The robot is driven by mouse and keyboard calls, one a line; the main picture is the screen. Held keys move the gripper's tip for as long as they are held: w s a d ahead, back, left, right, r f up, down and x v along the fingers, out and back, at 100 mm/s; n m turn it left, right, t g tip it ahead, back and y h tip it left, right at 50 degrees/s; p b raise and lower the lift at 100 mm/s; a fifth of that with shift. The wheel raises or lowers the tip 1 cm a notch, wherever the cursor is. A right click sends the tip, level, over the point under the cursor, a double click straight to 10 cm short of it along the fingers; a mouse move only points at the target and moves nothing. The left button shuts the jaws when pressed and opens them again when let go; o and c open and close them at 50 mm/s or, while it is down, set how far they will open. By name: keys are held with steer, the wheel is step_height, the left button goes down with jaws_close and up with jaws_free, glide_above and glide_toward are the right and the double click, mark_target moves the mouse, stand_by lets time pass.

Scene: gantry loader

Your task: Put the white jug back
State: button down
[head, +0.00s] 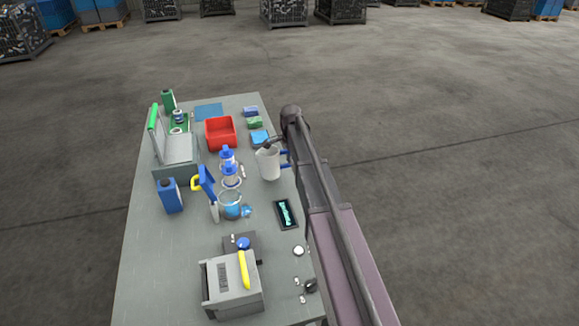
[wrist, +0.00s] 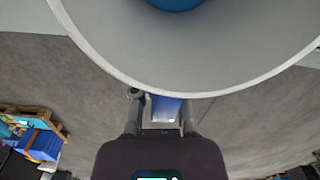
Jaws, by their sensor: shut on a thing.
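The white jug (head: 268,164) is upright at the right side of the table, beside my arm, with its blue handle (head: 285,158) toward the arm. In the wrist view the jug's pale wall and rim (wrist: 100,62) fill the top, with something blue inside at the top edge. My gripper (wrist: 161,112) is shut on the blue handle (wrist: 165,108), one finger on each side. In the head view my arm mostly hides the gripper. I cannot tell whether the jug's base touches the table or hangs just above it.
The grey table (head: 150,270) is crowded. A grey machine (head: 232,286) stands at the front.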

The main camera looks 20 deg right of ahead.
steer(key=shift+f+b, duration=1.1)
steer(key=shift+f, duration=0.25)
steer(key=shift+f, duration=0.1)
steer(key=c, duration=0.7)
jaws_free()
steer(key=shift+o, duration=0.2)
steer(key=shift+r, duration=0.2)
step_height(320, 180, up, 12)
steer(key=p, duration=1.2)
steer(key=shift+s+f, duration=0.1)
steer(key=shift+s, duration=0.05)
